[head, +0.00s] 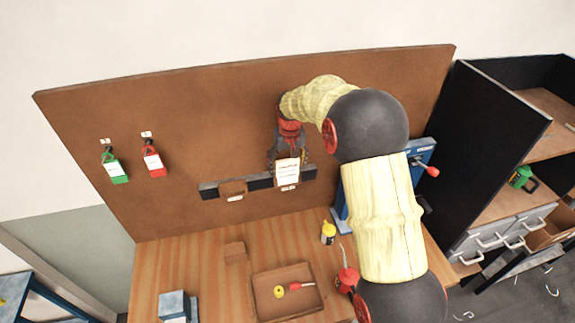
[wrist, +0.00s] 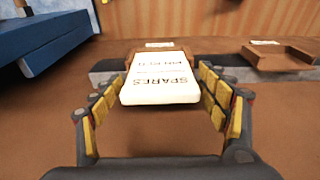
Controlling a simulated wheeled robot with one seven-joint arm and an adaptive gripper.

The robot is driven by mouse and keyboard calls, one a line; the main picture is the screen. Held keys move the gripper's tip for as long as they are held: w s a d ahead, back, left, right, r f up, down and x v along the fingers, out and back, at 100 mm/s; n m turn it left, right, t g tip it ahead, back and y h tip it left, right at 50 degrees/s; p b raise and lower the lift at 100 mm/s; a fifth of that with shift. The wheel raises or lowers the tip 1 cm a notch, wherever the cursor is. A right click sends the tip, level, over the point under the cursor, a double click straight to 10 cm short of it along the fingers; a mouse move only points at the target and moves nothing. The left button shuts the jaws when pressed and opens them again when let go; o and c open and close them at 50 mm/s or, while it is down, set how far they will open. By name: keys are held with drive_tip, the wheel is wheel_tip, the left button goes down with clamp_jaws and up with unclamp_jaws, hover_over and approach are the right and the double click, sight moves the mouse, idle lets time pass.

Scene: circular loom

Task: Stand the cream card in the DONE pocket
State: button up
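The cream card (wrist: 160,82), lettered SPARES, stands at the right-hand pocket (wrist: 188,57) of the board. Its print is upside down in the wrist view. The card also shows in the head view (head: 288,171), its lower end at that pocket. My gripper (head: 287,155) is at the card's upper part, with its fingers apart on either side. In the wrist view (wrist: 162,85) narrow gaps show between the finger pads and the card's edges. The pocket labels are too small to read. A second, empty-looking pocket (head: 232,187) is to the left.
A green tag (head: 116,171) and a red tag (head: 154,164) hang on the board's left. On the bench are a tray (head: 262,308) with small items, a brown block (head: 235,252), a yellow bottle (head: 328,233) and a red oil can (head: 347,279). A blue device (head: 419,152) stands right of my arm.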

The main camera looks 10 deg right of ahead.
drive_tip(key=shift+o, duration=0.8)
wheel_tip(320, 180, up, 12)
drive_tip(key=s, duration=0.1)
drive_tip(key=shift+s, duration=0.4)
drive_tip(key=shift+f, duration=0.1)
drive_tip(key=s+f+t+b, duration=0.1)
drive_tip(key=s+f+b, duration=0.4)
drive_tip(key=s, duration=0.8)
drive_tip(key=s+f+t+b, duration=0.1)
drive_tip(key=s+f+b, duration=0.5)
drive_tip(key=s+b, duration=0.4)
drive_tip(key=s+f+t+b, duration=0.1)
drive_tip(key=s+f+b, duration=0.4)
drive_tip(key=s, duration=1.1)
drive_tip(key=b, duration=0.3)
drive_tip(key=shift+s+f+t+b, duration=0.25)
drive_tip(key=shift+s+t+b, duration=0.1)
drive_tip(key=shift+s+t, duration=0.05)
